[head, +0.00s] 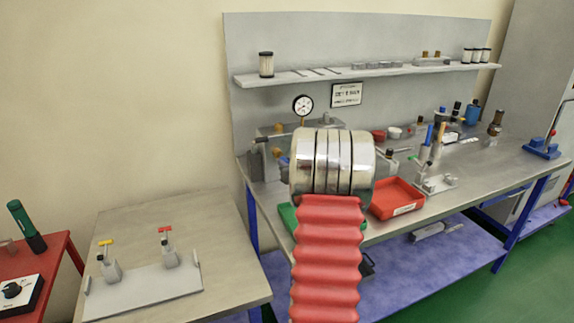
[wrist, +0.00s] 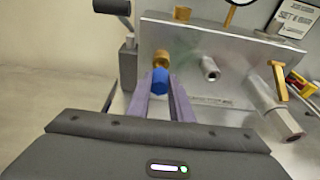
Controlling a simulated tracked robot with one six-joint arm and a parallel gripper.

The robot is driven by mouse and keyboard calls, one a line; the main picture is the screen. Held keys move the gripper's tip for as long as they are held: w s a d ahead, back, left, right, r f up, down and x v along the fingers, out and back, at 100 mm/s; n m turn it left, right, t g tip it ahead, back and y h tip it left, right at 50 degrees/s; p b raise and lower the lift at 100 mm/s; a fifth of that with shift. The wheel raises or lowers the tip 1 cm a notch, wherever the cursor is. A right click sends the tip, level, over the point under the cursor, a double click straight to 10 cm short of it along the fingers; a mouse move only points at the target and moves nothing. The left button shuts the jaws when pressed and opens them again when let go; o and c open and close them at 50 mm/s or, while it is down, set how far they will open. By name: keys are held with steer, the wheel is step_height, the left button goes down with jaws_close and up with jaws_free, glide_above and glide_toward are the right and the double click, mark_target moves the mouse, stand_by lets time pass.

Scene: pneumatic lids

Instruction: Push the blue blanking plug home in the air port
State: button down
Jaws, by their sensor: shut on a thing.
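In the wrist view the blue blanking plug (wrist: 160,82) sits between the tips of my gripper (wrist: 161,98). The gripper is shut on the plug. Just beyond the plug is a brass air port (wrist: 161,58) on the face of a grey metal block (wrist: 185,45). The plug lines up with the port and overlaps its lower edge in the picture. I cannot tell how deep it sits or whether any gap is left. In the head view my arm hides the gripper, the plug and most of the block.
In the wrist view a steel fitting (wrist: 210,69), a brass T-handle (wrist: 279,82) and a hex-ended cylinder (wrist: 291,127) stick out right of the port. A dark post (wrist: 128,65) stands close left. In the head view a red tray (head: 397,198) lies right of my arm.

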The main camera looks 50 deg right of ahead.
steer(key=shift+w+d, duration=0.4)
steer(key=shift+w, duration=0.25)
steer(key=shift+w+d, duration=0.35)
steer(key=shift+w, duration=0.25)
stand_by(0.7)
steer(key=c, duration=1.5)
jaws_free()
steer(key=shift+s+a, duration=0.1)
steer(key=shift+s, duration=0.05)
steer(key=shift+v, duration=3.35)
steer(key=shift+s+r, duration=0.1)
steer(key=v, duration=1.3)
steer(key=shift+s+a, duration=0.15)
steer(key=shift+s, duration=0.1)
